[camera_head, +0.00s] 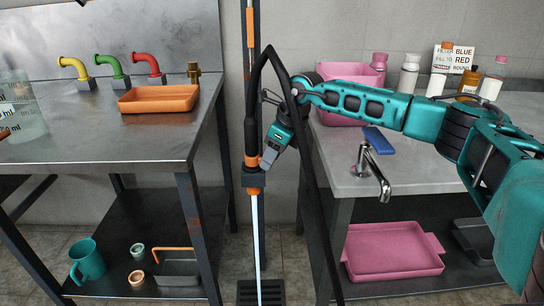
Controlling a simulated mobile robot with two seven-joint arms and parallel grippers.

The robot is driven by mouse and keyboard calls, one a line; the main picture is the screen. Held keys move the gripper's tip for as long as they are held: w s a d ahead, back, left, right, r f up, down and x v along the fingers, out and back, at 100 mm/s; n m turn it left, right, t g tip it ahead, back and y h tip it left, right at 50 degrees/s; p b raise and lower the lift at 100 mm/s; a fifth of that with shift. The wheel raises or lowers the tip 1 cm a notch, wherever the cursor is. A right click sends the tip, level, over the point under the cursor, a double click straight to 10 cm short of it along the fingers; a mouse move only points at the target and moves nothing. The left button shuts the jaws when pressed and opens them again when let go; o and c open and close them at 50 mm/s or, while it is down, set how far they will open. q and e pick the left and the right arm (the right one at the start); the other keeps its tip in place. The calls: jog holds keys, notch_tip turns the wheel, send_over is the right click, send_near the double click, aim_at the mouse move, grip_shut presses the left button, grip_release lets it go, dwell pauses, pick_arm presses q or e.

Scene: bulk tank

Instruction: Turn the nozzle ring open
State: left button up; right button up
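A black hose (283,62) loops down to an upright nozzle (250,135) in front of the back wall, between the two benches. An orange ring (252,161) is around the nozzle just above a dark holder, and another orange band (254,190) is just below the holder. A thin pale line, which looks like a water stream (257,245), runs straight down from the nozzle. My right gripper (267,160) reaches in from the right, its tips close beside the upper ring. I cannot tell whether they touch or grip it. My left gripper is out of view.
A floor drain (247,292) lies below the nozzle. The left bench holds an orange tray (158,99) and colored taps (113,69). The right bench has a chrome faucet (373,172), a blue block (379,141) and bottles. A pink tray (392,251) sits beneath it.

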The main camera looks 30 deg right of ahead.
jog(key=shift+c, duration=0.2)
grip_shut()
pick_arm(q)
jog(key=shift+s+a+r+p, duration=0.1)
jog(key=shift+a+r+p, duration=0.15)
jog(key=shift+p, duration=0.25)
pick_arm(e)
jog(key=shift+w+d+n, duration=0.15)
jog(key=shift+d+n, duration=0.1)
jog(key=shift+n, duration=0.35)
grip_release()
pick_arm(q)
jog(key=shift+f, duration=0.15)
pick_arm(e)
jog(key=shift+o, duration=0.2)
